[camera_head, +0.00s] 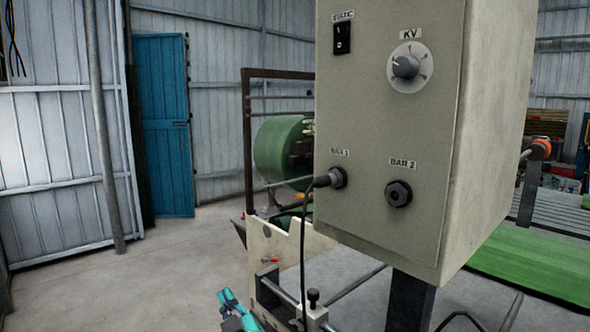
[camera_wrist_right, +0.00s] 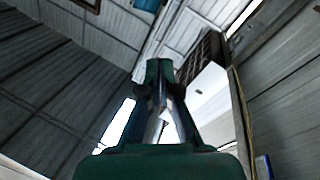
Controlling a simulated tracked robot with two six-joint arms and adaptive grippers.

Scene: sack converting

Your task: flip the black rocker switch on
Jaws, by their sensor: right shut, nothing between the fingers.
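The black rocker switch (camera_head: 342,38) is at the upper left of the front face of a beige control box (camera_head: 385,135), under a label reading STATIC. Its rocker is small, and I cannot tell which way it is tipped. My right gripper (camera_head: 229,298) shows as a teal shape at the bottom of the head view, well below and left of the switch, apart from the box. In the right wrist view my right gripper (camera_wrist_right: 160,68) is shut and empty, pointing up towards the roof. The switch cannot be made out there. My left gripper is not in view.
The box also carries a KV knob (camera_head: 405,67), a plugged BAR 1 connector (camera_head: 337,177) with a hanging black cable (camera_head: 303,245), and a BAR 2 socket (camera_head: 398,193). A machine frame and green roll (camera_head: 278,150) stand behind. Bare floor (camera_head: 130,280) lies at left.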

